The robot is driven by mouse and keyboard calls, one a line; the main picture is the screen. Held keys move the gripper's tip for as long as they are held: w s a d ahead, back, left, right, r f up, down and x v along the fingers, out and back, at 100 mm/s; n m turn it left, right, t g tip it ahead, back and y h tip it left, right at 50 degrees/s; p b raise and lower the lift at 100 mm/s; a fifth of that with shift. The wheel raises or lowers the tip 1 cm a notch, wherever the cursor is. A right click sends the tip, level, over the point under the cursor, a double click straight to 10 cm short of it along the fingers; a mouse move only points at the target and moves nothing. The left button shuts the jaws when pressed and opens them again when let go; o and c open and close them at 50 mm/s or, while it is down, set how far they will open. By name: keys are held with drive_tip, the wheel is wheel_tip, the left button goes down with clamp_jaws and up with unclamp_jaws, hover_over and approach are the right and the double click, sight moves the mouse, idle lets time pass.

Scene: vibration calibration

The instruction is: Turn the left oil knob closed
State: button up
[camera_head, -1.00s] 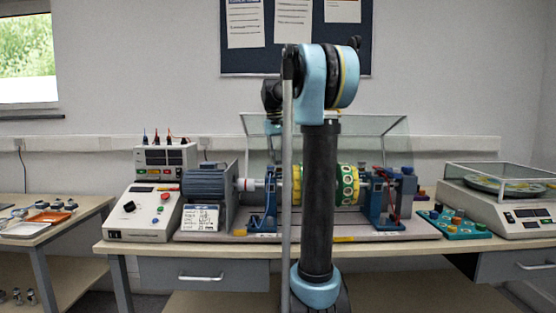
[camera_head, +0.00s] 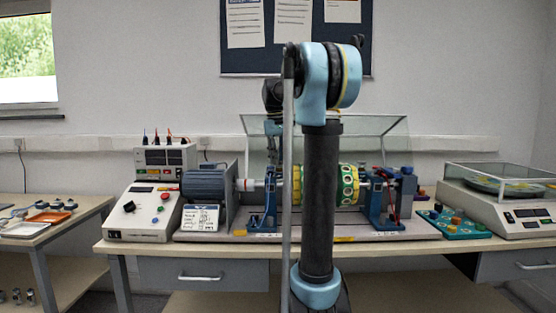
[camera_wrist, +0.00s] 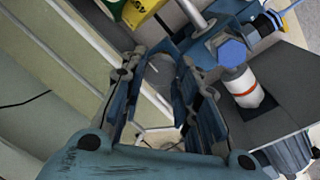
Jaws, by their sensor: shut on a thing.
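In the wrist view my gripper (camera_wrist: 163,68) has its two fingers a short way apart, shut on a greyish part (camera_wrist: 163,78) that is mostly hidden between them. I cannot tell its full shape or how far it is turned. The oil knobs cannot be made out there.
A green and yellow rotor (camera_head: 346,186) sits between the stands, right of a grey motor (camera_head: 204,187). The right blue stand (camera_head: 379,200) is beyond my arm. A raised clear cover (camera_head: 385,130) stands behind. A control box (camera_head: 145,212) stands at the left.

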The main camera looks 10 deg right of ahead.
drive_tip(key=shift+w, duration=0.15)
drive_tip(key=o, duration=1.1)
drive_tip(key=r, duration=0.8)
drive_tip(key=a+r, duration=0.1)
drive_tip(key=r, duration=0.2)
drive_tip(key=shift+s+r, duration=0.25)
drive_tip(key=shift+r, duration=0.15)
